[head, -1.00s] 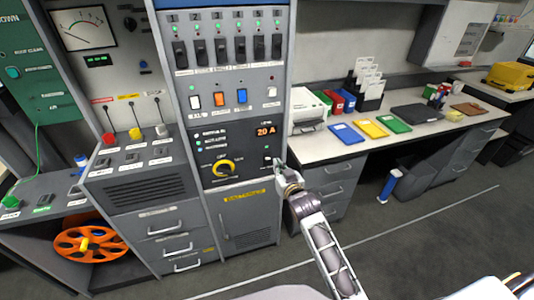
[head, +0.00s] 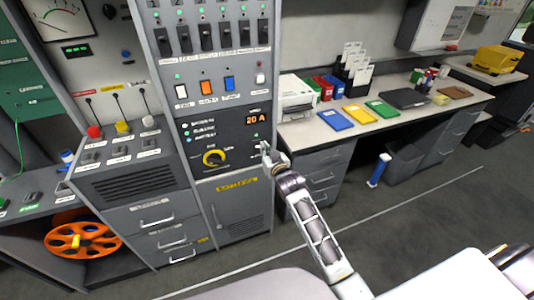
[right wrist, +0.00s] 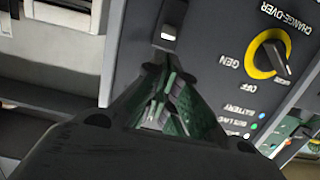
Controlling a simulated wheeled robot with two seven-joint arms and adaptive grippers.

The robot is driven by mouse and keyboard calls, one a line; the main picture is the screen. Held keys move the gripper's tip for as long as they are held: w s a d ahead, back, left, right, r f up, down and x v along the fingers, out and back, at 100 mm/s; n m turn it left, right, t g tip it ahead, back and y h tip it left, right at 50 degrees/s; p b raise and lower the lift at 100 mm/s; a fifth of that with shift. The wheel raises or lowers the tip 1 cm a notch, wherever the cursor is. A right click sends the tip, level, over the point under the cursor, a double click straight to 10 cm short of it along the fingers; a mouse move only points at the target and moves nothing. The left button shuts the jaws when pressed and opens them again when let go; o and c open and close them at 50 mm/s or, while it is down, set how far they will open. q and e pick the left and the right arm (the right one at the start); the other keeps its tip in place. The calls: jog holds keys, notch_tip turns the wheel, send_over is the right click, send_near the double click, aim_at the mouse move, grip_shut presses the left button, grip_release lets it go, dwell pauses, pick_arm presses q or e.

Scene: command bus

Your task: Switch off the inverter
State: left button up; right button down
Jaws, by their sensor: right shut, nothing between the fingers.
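The grey control panel in the head view carries an amber 20 A display (head: 256,119) and a black changeover knob with a yellow ring (head: 213,158). I cannot read which control is labelled inverter. My right gripper (head: 266,150) is shut and empty, below the display and right of the knob. In the right wrist view its fingertips (right wrist: 160,70) come together just below a small pale-tipped switch (right wrist: 168,35); I cannot tell whether they touch. The gripper hides this switch in the head view. The knob (right wrist: 268,55) also shows there, marked GEN and OFF. My left gripper is not in view.
Rocker switches in white, orange (head: 206,88) and blue (head: 230,83) sit above the display, under a row of black breakers (head: 206,37). A desk (head: 310,130) with coloured folders stands to the right. Drawers (head: 157,222) are at the lower left. The floor in front is clear.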

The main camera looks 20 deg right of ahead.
aim_at(257, 138)
jog(key=shift+w+f, duration=0.2)
jog(key=shift+w, duration=1.05)
jog(key=shift+w+f, duration=0.15)
jog(key=shift+w, duration=1.05)
jog(key=shift+w+a, duration=0.1)
jog(key=shift+w, duration=0.35)
jog(key=shift+w+f, duration=0.1)
jog(key=shift+w, duration=0.05)
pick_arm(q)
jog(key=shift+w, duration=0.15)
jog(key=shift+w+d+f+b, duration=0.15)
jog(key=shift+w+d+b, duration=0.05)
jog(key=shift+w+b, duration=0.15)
pick_arm(e)
jog(key=shift+f, duration=0.1)
jog(key=shift+t+b, duration=0.3)
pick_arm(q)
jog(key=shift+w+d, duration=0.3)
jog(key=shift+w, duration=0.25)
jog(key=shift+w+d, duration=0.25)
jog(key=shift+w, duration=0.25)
